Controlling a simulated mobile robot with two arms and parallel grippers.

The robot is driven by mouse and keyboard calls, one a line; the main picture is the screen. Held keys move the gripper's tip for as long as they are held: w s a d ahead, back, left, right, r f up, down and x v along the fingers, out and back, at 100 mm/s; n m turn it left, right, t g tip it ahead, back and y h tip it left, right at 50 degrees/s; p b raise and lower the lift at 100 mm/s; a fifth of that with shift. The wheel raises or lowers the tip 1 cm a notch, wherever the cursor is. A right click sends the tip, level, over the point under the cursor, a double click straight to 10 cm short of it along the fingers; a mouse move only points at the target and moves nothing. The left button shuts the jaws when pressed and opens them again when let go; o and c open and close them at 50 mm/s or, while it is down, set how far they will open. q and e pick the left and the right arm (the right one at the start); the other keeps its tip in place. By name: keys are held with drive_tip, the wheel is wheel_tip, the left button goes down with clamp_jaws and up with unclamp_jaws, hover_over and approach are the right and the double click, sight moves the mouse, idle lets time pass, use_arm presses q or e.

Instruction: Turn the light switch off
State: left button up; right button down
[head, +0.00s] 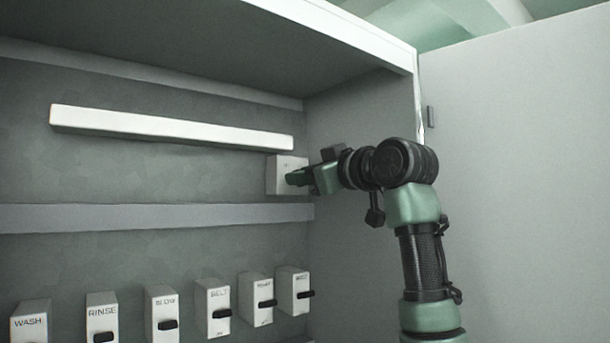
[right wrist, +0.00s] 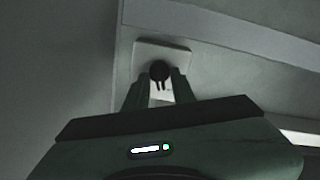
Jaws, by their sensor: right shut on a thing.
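The light switch is a pale square box (head: 280,172) on the back wall of the cabinet, near its right corner. In the right wrist view its plate (right wrist: 146,50) carries a dark round knob (right wrist: 159,70). My right gripper (head: 293,178) reaches it from the right, and its fingers (right wrist: 158,84) are shut on the knob. The fingers hide part of the plate. A long white light bar (head: 170,127) runs along the wall above and left of the switch; it looks bright. My left gripper is not in view.
Several white boxes with black levers line the wall below, among them WASH (head: 30,322), RINSE (head: 101,312) and BELT (head: 212,295). A grey rail (head: 150,216) runs between. The cabinet's side wall (head: 350,120) stands close to my right gripper.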

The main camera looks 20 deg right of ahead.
drive_tip(key=shift+n, duration=0.8)
drive_tip(key=c, duration=1.5)
unclamp_jaws()
drive_tip(key=shift+w+a, duration=0.1)
drive_tip(key=shift+w, duration=0.05)
